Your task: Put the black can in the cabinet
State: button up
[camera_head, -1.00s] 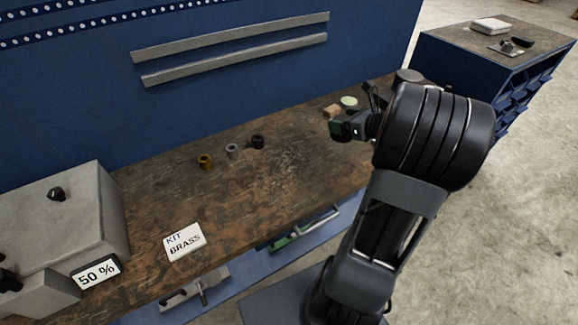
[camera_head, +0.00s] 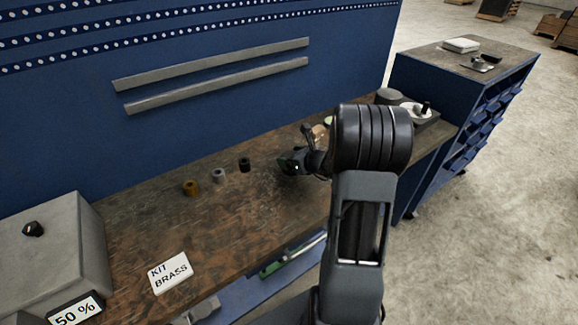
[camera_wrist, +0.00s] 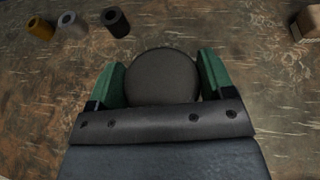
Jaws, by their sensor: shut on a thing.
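The black can (camera_wrist: 163,76) shows in the wrist view as a dark round top between the green fingers of my gripper (camera_wrist: 162,85). My gripper is shut on it, with a finger on either side. In the head view my gripper (camera_head: 288,163) is over the workbench, right of the small bushings, and the can is mostly hidden there. The blue cabinet (camera_head: 425,88) stands beyond the right end of the bench, with an open front of angled bins or shelves facing right.
Brass (camera_head: 190,187), grey (camera_head: 218,175) and black (camera_head: 244,164) bushings stand on the workbench (camera_head: 235,230). A wooden block (camera_head: 318,132) lies behind my gripper. A KIT BRASS card (camera_head: 170,272) lies in front. Small items sit on the cabinet top.

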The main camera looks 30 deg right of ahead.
jog(key=f, duration=0.3)
jog(key=shift+w+a, duration=0.25)
jog(key=shift+a, duration=0.05)
jog(key=shift+f, duration=0.45)
jog(key=shift+f, duration=0.25)
jog(key=o, duration=1.1)
jog(key=shift+r, duration=0.1)
jog(key=shift+c, duration=0.2)
